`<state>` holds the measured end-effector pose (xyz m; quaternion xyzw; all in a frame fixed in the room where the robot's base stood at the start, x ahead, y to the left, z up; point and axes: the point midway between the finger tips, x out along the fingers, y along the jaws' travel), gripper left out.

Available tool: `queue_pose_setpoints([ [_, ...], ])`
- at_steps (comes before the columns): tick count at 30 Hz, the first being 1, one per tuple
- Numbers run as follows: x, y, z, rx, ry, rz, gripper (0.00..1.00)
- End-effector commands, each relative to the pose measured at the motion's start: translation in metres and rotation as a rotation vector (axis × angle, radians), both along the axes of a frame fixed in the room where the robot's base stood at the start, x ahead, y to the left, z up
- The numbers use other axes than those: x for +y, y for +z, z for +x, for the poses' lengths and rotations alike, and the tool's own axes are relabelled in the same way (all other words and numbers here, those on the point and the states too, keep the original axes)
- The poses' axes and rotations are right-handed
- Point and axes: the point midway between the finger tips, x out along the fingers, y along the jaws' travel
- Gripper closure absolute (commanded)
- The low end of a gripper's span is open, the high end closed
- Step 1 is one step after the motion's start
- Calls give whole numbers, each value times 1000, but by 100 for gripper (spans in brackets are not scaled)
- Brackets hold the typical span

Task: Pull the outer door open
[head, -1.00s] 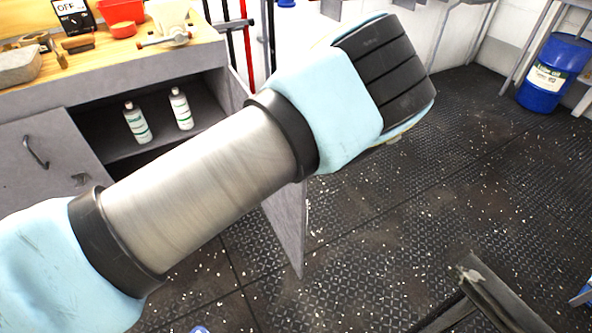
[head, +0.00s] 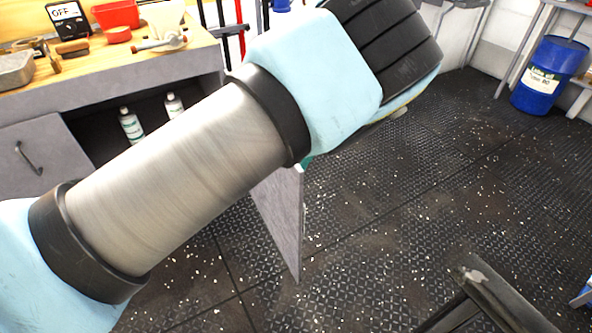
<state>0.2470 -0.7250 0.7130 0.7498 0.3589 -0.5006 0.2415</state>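A grey cabinet (head: 85,92) stands under the wooden worktop at the left. A grey door panel (head: 283,225) stands swung out from its right side over the floor; its upper part is hidden behind my arm. The cabinet's dark interior shows two white bottles, one of them a green-labelled bottle (head: 131,126). At the left is a closed grey front (head: 45,140) with a curved dark handle (head: 28,158). My arm crosses the picture from lower left to top. My gripper does not show, so whether it touches the door panel cannot be told.
A blue barrel (head: 548,75) stands at the right by table legs. A dark metal frame (head: 490,300) is at the lower right, close to the camera. The worktop (head: 90,70) holds a red bin (head: 115,13) and tools. The dark floor between is clear apart from pale specks.

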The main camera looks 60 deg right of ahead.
Motion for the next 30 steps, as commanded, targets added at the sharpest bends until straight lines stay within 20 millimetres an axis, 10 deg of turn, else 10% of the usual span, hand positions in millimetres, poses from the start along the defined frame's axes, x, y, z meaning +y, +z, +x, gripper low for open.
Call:
queue_pose_setpoints([
  [10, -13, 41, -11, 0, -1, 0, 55],
  [30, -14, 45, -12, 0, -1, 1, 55],
])
